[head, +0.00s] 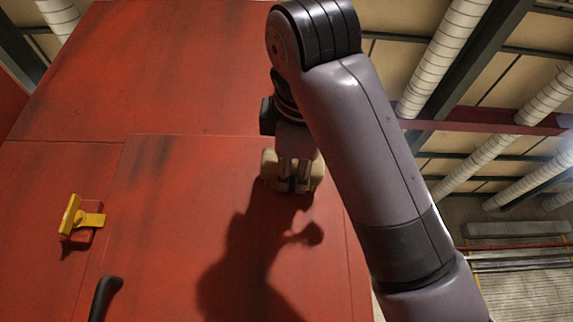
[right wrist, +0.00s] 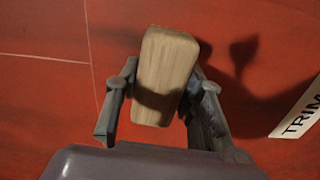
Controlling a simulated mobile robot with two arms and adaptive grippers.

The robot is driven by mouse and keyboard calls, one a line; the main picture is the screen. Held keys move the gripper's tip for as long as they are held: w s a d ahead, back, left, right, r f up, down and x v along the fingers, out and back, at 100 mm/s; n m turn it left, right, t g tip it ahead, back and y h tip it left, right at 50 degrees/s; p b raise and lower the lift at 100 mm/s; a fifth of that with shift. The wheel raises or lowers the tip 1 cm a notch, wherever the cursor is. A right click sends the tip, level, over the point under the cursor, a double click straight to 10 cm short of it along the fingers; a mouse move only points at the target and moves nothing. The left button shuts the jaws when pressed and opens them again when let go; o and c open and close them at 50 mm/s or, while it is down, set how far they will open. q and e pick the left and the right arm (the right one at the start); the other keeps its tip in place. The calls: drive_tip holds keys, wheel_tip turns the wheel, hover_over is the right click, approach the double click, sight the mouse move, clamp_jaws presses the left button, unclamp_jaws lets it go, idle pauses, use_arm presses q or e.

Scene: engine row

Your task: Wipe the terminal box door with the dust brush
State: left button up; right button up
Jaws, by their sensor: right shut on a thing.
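The terminal box door (head: 165,205) is a red panel with dark smudges, set in a larger red casing in the head view. My right gripper (head: 293,188) is in front of its upper right part. It is shut on the dust brush (head: 267,166), whose pale wooden block also shows between the fingers in the right wrist view (right wrist: 165,75). The bristles are hidden, and I cannot tell whether they touch the door. The red door surface (right wrist: 55,110) fills the background of the wrist view. My left gripper is not in view.
A yellow latch-like handle (head: 73,217) sticks out at the left, and a black handle (head: 103,297) at the lower left. Pipes (head: 445,55) run overhead at the right.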

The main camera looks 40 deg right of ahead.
drive_tip(key=shift+a, duration=0.1)
drive_tip(key=shift+s+a+f+b, duration=0.15)
drive_tip(key=shift+s+a+b, duration=0.2)
drive_tip(key=shift+s+b, duration=0.25)
drive_tip(key=shift+b+v, duration=0.95)
drive_tip(key=shift+v, duration=1.25)
drive_tip(key=shift+a, duration=0.1)
drive_tip(key=shift+s+a+b, duration=0.35)
drive_tip(key=shift+s+b, duration=0.2)
drive_tip(key=shift+v, duration=0.8)
drive_tip(key=shift+w+d, duration=0.1)
